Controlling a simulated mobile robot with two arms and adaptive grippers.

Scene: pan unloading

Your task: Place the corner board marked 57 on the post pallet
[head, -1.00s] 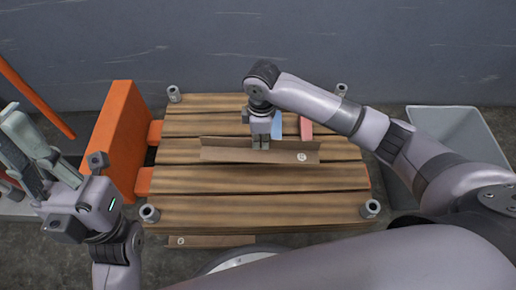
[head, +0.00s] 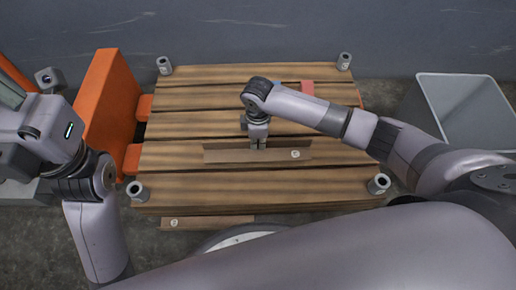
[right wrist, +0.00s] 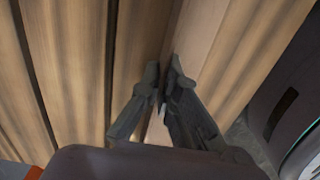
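A brown corner board (head: 225,156) with a round white label near its right end lies along the slats of the wooden post pallet (head: 190,188); its number is too small to read. My right gripper (head: 258,146) is at the middle of this board, its fingers pointing down. In the right wrist view, the gripper (right wrist: 163,80) has its fingertips close together on the board's upright edge (right wrist: 230,60). A second labelled corner board (head: 215,222) lies low at the pallet's front. My left gripper is at the left edge, its fingers mostly cut off.
Grey posts stand at the pallet's corners, such as the front right one (head: 379,184). An orange panel (head: 108,100) stands to the left. A grey bin (head: 470,110) is at right. A red piece (head: 307,87) lies at the back of the pallet.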

